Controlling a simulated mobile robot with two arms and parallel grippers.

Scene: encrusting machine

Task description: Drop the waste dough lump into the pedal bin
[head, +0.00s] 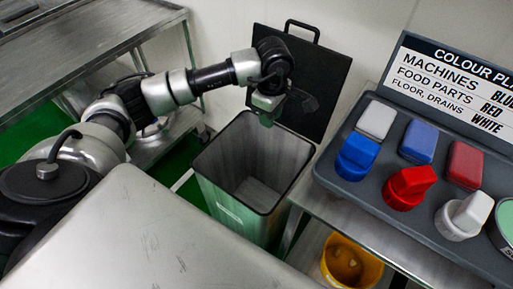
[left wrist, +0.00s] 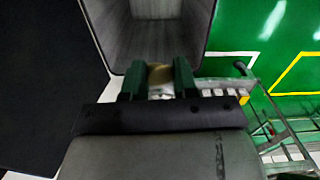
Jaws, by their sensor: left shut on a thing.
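The pedal bin (head: 211,185) stands open in the middle of the head view, its dark lid (head: 325,85) raised behind it. Its inside looks empty. My left gripper (head: 267,117) is above the back part of the bin's opening, pointing down. In the left wrist view the gripper (left wrist: 159,82) is shut on the waste dough lump (left wrist: 160,73), a small tan piece between the green fingers. The bin's grey inner wall (left wrist: 150,35) shows beyond the fingertips. The lump is hidden in the head view. My right gripper is not in view.
A dark tray (head: 335,190) with coloured brushes and a colour sign (head: 460,80) stands on a steel table at right. A yellow bucket (head: 350,265) is below it. A steel table (head: 80,45) is at upper left. A steel surface (head: 150,240) fills the front.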

